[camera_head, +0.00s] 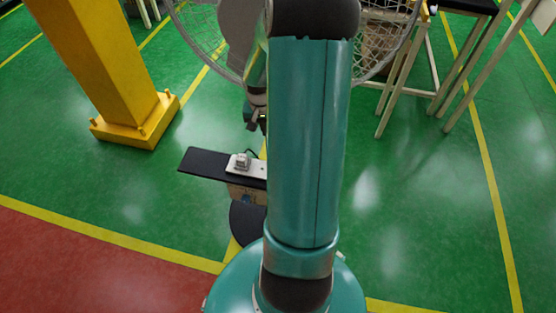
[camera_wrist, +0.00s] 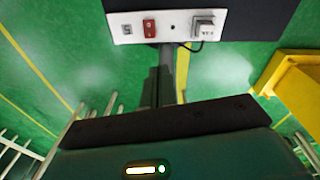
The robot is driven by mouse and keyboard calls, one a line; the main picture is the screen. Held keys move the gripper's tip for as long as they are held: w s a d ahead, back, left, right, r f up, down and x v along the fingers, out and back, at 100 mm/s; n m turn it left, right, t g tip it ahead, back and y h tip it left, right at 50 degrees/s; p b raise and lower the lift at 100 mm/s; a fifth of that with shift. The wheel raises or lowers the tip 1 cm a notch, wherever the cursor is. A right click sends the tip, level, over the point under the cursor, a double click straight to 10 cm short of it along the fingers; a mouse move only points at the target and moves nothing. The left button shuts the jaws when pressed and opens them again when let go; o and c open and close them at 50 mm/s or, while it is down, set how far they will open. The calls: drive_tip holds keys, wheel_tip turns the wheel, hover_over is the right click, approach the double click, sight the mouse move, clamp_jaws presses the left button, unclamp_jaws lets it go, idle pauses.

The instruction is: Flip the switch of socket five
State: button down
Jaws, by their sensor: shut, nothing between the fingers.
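A white socket strip (camera_wrist: 172,36) lies on a dark board (camera_wrist: 240,12) at the top of the wrist view. It has a small grey-and-white fitting (camera_wrist: 126,29) at the left, a red switch (camera_wrist: 149,29), a dark hole, and a white plug-like block (camera_wrist: 203,25) with a dark cable at the right. No number is readable, so I cannot tell which is socket five. My gripper (camera_wrist: 166,50) is shut and empty, its tips just below the strip near the red switch; contact cannot be told. In the head view, my gripper (camera_head: 255,126) is above the strip (camera_head: 253,169), whose right end my arm hides.
The board (camera_head: 205,164) stands above the green floor. A yellow post (camera_head: 115,70) is at the left, also seen in the wrist view (camera_wrist: 295,85). Pale-legged stands (camera_head: 405,75) and a wire-mesh guard (camera_head: 205,35) are behind.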

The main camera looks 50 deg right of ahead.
drive_tip(key=s+d+f+m+y, duration=0.1)
drive_tip(key=s+d+f+m, duration=0.1)
drive_tip(key=d+f, duration=0.2)
wheel_tip(320, 180, down, 3)
drive_tip(key=shift+d+f, duration=0.1)
drive_tip(key=shift+d, duration=0.05)
drive_tip(key=shift+s, duration=0.15)
wheel_tip(320, 180, down, 14)
drive_tip(key=shift+r, duration=0.1)
idle(0.8)
